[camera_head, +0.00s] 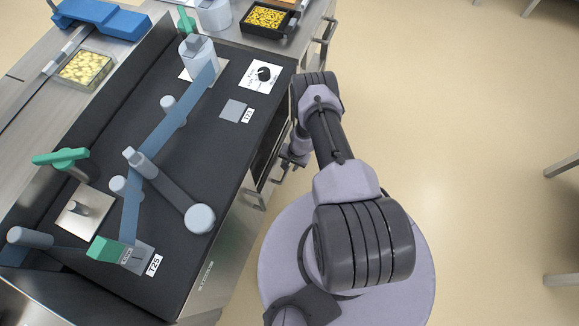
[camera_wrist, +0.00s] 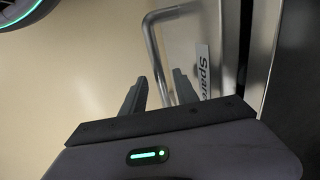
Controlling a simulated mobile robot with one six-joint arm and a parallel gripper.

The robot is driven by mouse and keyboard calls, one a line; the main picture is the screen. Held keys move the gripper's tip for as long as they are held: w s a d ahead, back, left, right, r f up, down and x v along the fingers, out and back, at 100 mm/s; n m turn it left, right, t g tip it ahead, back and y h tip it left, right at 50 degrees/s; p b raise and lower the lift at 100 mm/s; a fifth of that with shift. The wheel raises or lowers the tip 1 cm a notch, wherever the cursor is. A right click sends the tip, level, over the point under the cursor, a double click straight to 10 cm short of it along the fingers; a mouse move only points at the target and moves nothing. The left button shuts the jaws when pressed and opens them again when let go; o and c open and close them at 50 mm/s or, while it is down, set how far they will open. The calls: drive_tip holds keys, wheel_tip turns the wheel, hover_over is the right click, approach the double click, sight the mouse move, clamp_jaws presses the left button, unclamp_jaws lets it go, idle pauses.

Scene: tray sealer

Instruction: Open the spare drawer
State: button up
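The spare drawer's front (camera_wrist: 188,42) is at the right in the wrist view, with a white label (camera_wrist: 203,70) reading "Spare". Its metal bar handle (camera_wrist: 154,45) stands out from the front. My gripper (camera_wrist: 158,90) is open, with one dark finger on each side of the bar's lower end. The bar runs between the fingers with gaps visible; I cannot tell whether they touch it. In the head view my gripper (camera_head: 290,160) is beside the bench's right side, low down and partly hidden by my arm. Whether the drawer is fully shut is unclear.
The bench's black top (camera_head: 200,150) carries a blue linkage (camera_head: 165,140), green-handled levers and label plates. Another metal handle (camera_head: 326,32) sticks out farther along the bench side. Open floor (camera_head: 470,150) lies to the right, with table legs at the far right edge.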

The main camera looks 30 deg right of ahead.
clamp_jaws()
idle(1.4)
